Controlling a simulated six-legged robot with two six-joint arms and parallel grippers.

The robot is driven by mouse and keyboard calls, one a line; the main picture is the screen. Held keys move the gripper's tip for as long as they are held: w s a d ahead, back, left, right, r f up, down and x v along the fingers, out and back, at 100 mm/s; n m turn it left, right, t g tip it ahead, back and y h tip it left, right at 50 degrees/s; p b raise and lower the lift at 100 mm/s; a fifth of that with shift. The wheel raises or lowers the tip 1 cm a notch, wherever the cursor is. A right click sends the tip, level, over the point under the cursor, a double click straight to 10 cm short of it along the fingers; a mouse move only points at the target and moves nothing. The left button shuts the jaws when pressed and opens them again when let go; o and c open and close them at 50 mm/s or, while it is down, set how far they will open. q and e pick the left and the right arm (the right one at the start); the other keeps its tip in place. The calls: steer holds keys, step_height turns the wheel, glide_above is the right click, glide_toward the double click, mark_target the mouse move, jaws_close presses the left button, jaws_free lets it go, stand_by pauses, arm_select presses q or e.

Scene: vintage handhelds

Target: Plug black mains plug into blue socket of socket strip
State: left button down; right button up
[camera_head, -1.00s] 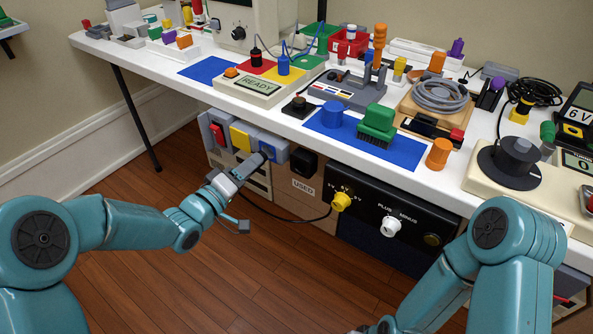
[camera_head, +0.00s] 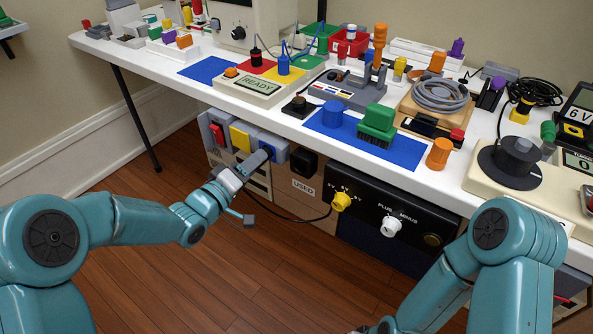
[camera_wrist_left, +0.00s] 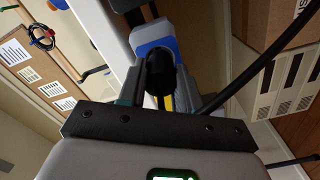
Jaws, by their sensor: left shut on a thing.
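The socket strip has red (camera_head: 217,133), yellow (camera_head: 240,138) and blue (camera_head: 280,148) sockets and hangs below the table's front edge. My left gripper (camera_head: 262,157) is at the face of the blue socket. In the left wrist view its fingers (camera_wrist_left: 160,88) are shut on the black mains plug (camera_wrist_left: 159,66), which points at the blue socket (camera_wrist_left: 158,44). The plug's front overlaps the socket face, so I cannot tell whether it is seated. In the head view the gripper mostly hides the plug. My right gripper is out of view.
A black cable (camera_wrist_left: 265,62) runs away from the plug area. A black block (camera_head: 303,163) sits right of the blue socket. A black panel (camera_head: 362,212) with yellow (camera_head: 342,201) and white (camera_head: 391,227) knobs is further right. The white table (camera_head: 190,85) overhangs the strip.

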arm_select(q)
steer(key=shift+w+d, duration=0.3)
steer(key=shift+w, duration=0.2)
stand_by(0.4)
steer(key=c, duration=0.7)
jaws_free()
steer(key=shift+s+a, duration=0.1)
steer(key=v, duration=0.5)
steer(key=shift+s+a, duration=0.2)
steer(key=shift+s, duration=0.15)
steer(key=shift+a, duration=0.1)
